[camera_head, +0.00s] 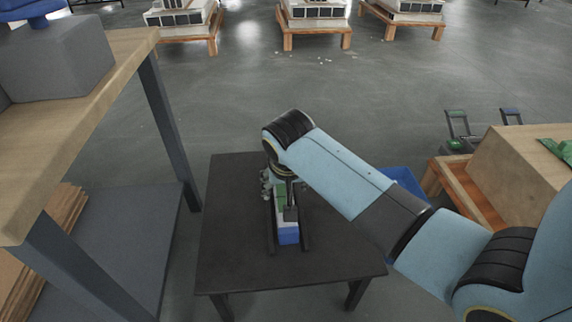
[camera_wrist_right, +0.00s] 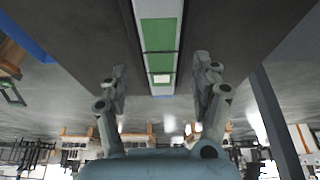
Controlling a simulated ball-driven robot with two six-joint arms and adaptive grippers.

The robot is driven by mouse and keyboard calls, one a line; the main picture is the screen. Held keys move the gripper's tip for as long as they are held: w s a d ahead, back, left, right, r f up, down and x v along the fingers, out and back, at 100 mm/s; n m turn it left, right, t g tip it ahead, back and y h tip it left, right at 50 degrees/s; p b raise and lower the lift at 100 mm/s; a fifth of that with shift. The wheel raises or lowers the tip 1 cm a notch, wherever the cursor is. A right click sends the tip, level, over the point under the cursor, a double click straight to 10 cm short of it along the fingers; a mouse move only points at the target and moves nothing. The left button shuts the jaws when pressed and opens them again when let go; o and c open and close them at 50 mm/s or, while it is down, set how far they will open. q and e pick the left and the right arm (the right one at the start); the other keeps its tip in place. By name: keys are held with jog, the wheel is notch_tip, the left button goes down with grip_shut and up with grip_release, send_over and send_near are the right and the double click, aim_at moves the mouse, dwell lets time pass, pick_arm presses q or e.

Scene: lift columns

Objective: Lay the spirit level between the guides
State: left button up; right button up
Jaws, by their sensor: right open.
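The spirit level (camera_head: 288,236) has a blue end and green and white parts. It lies on the dark table (camera_head: 235,255), between two dark guides, the left guide (camera_head: 270,236) and the right guide (camera_head: 304,235). My right gripper (camera_head: 280,190) is over the far part of the level and hides some of it. In the right wrist view, the fingers of the gripper (camera_wrist_right: 161,82) are apart, one on each side of the green and white level (camera_wrist_right: 158,35), with gaps between. My left gripper is not in view.
A wooden-topped workbench (camera_head: 110,75) with a grey box (camera_head: 60,60) stands at the left. A wooden pallet (camera_head: 468,190) with a cardboard box (camera_head: 520,165) is at the right, near a blue bin (camera_head: 405,182). The floor behind the table is clear.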

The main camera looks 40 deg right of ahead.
jog(key=p+v, duration=0.3)
jog(key=v, duration=0.4)
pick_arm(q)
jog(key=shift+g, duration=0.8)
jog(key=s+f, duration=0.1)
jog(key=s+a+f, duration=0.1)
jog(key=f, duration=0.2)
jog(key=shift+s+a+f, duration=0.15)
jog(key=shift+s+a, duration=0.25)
pick_arm(e)
jog(key=s+f+n+g+y, duration=0.1)
jog(key=s+n, duration=0.6)
jog(key=s, duration=1.8)
notch_tip(320, 180, down, 2)
jog(key=shift+s+a+f+g+y, duration=0.25)
jog(key=shift+s+g+y, duration=0.15)
jog(key=shift+g, duration=0.3)
